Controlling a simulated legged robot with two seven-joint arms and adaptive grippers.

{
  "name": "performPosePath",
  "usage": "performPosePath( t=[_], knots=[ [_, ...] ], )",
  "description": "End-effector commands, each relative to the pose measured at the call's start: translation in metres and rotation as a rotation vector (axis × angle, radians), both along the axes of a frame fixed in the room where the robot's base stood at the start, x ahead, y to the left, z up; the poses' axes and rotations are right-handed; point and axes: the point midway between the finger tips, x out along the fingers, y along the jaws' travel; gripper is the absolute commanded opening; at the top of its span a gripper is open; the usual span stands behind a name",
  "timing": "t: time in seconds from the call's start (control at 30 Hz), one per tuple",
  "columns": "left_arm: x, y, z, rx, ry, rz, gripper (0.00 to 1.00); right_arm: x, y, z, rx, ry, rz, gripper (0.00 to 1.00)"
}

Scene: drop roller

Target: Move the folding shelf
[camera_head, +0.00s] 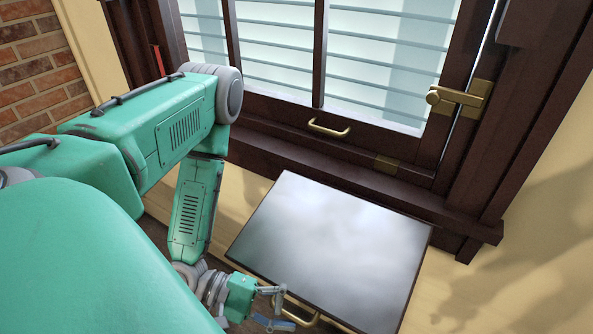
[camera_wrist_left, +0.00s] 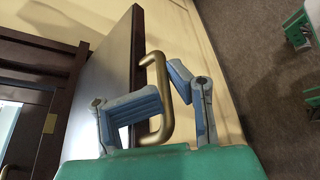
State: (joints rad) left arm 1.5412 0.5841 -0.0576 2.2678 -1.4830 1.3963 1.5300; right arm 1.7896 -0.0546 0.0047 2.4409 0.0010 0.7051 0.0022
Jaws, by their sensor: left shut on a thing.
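The folding shelf (camera_head: 335,240) is a flat panel with a glossy grey top and dark edges, standing out from the wall below the window. Its brass handle (camera_head: 306,319) is on the near edge. My left gripper (camera_head: 283,308) is at that edge, shut on the handle. In the left wrist view the shelf (camera_wrist_left: 108,65) appears edge-on, and the blue finger pads of my left gripper (camera_wrist_left: 164,92) lie on either side of the brass handle (camera_wrist_left: 159,66). My right gripper is in neither view.
A dark wood window frame (camera_head: 365,180) with a brass handle (camera_head: 329,129) and a brass latch (camera_head: 458,98) is above and behind the shelf. A brick wall (camera_head: 38,70) is at the far left. Brown floor (camera_wrist_left: 250,70) shows open in the wrist view.

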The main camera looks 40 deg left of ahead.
Motion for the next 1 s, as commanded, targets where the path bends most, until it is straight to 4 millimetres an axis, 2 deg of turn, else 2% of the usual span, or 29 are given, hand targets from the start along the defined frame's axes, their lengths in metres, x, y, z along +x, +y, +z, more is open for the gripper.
performPosePath(
  t=[0.03,0.1,0.2,0.4,0.6,1.0],
  knots=[
    [0.004,0.0,0.023,-0.016,0.019,0.009,0.0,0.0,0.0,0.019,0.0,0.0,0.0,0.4],
    [0.002,-0.001,0.035,-0.027,0.066,0.009,0.0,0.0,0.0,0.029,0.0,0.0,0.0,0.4],
    [0.001,-0.001,0.05,-0.038,0.12,0.009,0.0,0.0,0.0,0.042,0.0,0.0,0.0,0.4],
    [0.001,-0.001,0.068,-0.037,0.113,0.01,0.0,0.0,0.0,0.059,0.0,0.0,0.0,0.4],
    [0.002,-0.001,0.076,-0.035,0.111,0.011,0.0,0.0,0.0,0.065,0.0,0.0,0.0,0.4],
    [0.004,0.0,0.075,-0.034,0.11,0.013,0.0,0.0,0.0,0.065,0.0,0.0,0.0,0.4]
  ],
)
